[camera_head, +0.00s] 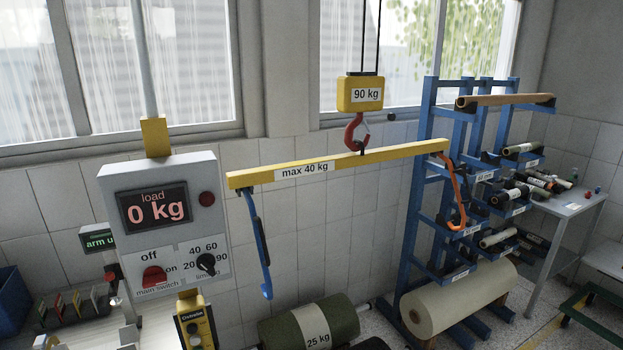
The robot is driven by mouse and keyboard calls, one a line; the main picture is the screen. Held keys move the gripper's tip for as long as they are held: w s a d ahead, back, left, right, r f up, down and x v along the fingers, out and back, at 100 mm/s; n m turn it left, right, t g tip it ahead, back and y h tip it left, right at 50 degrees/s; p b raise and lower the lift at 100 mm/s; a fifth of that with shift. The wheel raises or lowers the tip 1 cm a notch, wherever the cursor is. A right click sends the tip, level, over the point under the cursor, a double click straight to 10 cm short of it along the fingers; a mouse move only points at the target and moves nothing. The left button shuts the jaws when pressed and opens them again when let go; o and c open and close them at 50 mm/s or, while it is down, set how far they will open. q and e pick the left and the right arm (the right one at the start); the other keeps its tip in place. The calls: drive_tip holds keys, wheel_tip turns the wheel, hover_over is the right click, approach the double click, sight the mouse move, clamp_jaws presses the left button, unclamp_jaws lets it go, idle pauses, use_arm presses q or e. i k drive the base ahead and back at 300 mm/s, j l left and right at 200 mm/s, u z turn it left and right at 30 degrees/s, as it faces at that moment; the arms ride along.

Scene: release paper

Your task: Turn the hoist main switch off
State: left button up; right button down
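The hoist control box (215,235) is grey and stands at the left on a pole. Its lit display (155,205) reads "load 0 kg". The main switch (153,277) is a red knob at the lower left of the panel, with "off" above it and "on" to its right. I cannot tell clearly which way the knob points. A black limit dial (206,264) with marks 20, 40, 60 and 90 sits to its right. A dark red round lamp or button (206,198) is beside the display. Neither of my grippers is in view.
A yellow beam (340,163) marked "max 40 kg" hangs from the 90 kg hoist block (360,94), with a blue hook (258,245) and an orange hook (456,200). A yellow pendant (196,326) is below the box. A blue rack (415,235) holds rolls at right.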

sight(153, 275)
drive_tip(key=j+u, duration=0.1)
drive_tip(key=u, duration=0.25)
drive_tip(key=j+u, duration=0.1)
drive_tip(key=u, duration=0.25)
drive_tip(key=j+u, duration=0.1)
drive_tip(key=u, duration=0.25)
drive_tip(key=k, duration=0.05)
